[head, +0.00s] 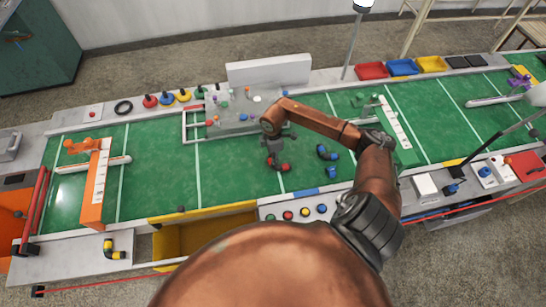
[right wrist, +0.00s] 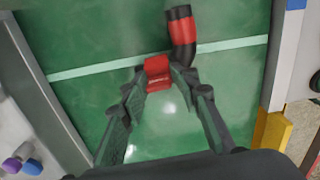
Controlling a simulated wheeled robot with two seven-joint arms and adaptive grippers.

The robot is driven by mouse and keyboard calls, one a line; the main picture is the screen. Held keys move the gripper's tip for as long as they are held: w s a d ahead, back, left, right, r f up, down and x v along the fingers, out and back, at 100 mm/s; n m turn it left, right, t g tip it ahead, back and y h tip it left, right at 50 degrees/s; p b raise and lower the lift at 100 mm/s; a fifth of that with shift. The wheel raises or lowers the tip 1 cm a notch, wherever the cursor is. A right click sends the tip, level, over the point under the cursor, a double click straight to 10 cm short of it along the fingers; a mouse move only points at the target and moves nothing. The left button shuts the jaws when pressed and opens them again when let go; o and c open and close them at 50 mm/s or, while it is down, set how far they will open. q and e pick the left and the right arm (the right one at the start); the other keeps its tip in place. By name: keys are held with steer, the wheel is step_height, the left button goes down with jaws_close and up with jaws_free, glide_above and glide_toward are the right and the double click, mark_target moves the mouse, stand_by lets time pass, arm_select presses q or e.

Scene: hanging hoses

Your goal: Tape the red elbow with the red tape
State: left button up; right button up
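The red elbow (right wrist: 183,32) is a bent black hose piece with a red band, lying on the green table; in the head view it is a small dark and red shape (head: 286,168). My right gripper (right wrist: 158,76) points down over the table just beside it. A small red block (right wrist: 158,72), which looks like the red tape, sits between its fingertips, with a finger against each side. The block is close to the elbow's lower end; one fingertip hides whether they touch. In the head view my right gripper (head: 275,158) hangs from the brown arm. My left gripper is not in view.
A blue elbow (head: 326,153) lies to the right of my right gripper, and a yellow one (head: 113,250) lies at the front left. An orange stand (head: 95,190) is on the left. A grey board (head: 235,110) with small parts stands behind the gripper. Green surface is clear to the left.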

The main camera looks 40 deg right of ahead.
steer(key=shift+o, duration=1.3)
steer(key=shift+s+f, duration=0.1)
steer(key=shift+f, duration=0.2)
steer(key=shift+d+r, duration=0.1)
steer(key=shift+r, duration=0.05)
steer(key=shift+r, duration=0.4)
step_height(320, 180, up, 11)
